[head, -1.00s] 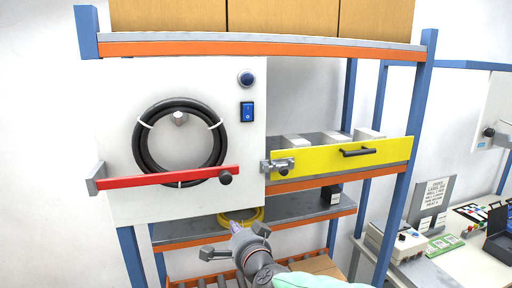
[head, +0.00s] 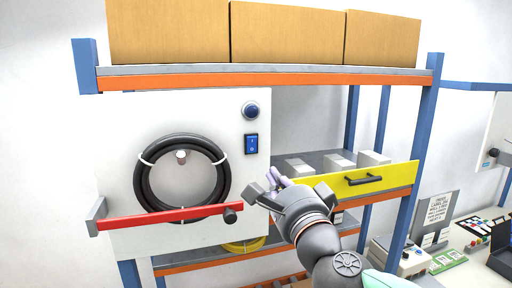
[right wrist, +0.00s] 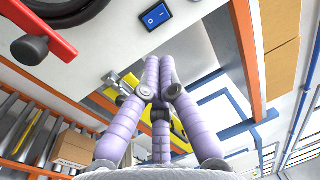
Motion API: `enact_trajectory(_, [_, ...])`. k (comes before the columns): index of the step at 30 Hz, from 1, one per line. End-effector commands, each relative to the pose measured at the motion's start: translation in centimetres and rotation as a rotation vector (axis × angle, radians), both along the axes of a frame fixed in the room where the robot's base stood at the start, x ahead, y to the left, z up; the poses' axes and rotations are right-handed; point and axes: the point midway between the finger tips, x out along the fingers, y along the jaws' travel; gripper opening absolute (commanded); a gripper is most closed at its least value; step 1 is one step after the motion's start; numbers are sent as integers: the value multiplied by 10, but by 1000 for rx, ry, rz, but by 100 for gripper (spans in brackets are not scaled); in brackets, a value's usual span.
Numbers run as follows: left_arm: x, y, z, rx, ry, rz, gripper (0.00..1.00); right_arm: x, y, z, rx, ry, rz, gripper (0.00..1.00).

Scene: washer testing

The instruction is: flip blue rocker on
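The blue rocker (head: 251,143) is a small upright switch with white marks on the white panel (head: 120,185), just below a round blue knob. It also shows in the right wrist view (right wrist: 155,16), close ahead of the fingertips. Which way it is tipped is too small to tell. My right gripper (head: 276,174) is below and a little right of the rocker, apart from it. In the right wrist view its lilac fingers (right wrist: 160,62) are drawn together at the tips with nothing between them. My left gripper is not in view.
A red bar (head: 165,217) with a black knob crosses the panel's front, left of my right gripper. A black hose ring (head: 143,185) hangs on the panel. A yellow bar (head: 395,176) with a black handle is at right. Cardboard boxes (head: 285,35) sit on the top shelf.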

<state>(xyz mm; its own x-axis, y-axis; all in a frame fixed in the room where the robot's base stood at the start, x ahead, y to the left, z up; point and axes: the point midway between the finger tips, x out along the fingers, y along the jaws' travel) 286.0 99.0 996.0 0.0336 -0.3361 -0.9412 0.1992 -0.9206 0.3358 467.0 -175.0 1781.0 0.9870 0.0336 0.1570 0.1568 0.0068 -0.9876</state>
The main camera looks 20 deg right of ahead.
Motion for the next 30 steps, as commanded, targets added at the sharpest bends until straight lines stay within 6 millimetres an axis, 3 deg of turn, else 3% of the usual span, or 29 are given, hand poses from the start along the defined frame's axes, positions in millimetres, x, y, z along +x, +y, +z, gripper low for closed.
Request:
enact_trajectory(8, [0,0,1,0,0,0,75,28,1,3,-4,4,-2,0])
enact_trajectory(21, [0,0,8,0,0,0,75,107,4,16,-2,3,-1,0])
enact_trajectory(30, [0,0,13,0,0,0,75,135,5,22,-1,1,-1,0])
